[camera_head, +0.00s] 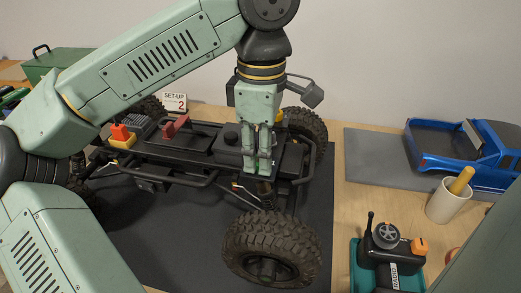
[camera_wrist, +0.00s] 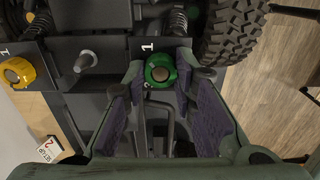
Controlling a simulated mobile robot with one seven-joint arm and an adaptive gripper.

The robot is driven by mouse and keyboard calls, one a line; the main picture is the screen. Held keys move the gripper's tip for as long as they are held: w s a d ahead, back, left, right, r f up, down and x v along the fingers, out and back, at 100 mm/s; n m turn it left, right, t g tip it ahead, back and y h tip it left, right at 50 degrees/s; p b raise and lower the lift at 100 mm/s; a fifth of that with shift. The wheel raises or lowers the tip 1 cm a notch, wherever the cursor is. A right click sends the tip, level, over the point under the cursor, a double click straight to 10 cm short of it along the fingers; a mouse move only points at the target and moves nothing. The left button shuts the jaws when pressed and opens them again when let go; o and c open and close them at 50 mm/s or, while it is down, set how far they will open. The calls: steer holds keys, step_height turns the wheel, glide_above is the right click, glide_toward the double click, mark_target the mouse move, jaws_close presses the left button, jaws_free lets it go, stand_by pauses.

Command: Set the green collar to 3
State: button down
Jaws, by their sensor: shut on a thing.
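The green collar (camera_wrist: 160,68) shows in the wrist view as a ring around a tan-grey centre, beside a dark plate marked 1 (camera_wrist: 150,45). My gripper (camera_wrist: 165,80) has one finger on each side of the collar and is shut on it. In the head view my gripper (camera_head: 259,170) points down over the front end of the dark crawler chassis (camera_head: 190,150), and it hides the green collar there. Any setting mark on the collar itself is too small to read. A card reading SET-UP 2 (camera_head: 174,102) stands behind the chassis.
A yellow collar (camera_wrist: 17,73) sits left of the green one, also near a 1. A large tyre (camera_wrist: 232,30) is close on the right. A blue truck body (camera_head: 455,150), a white cup (camera_head: 444,205) and a radio controller (camera_head: 388,260) stand to the right.

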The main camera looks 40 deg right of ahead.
steer(key=shift+m, duration=0.6)
steer(key=c, duration=1.3)
jaws_free()
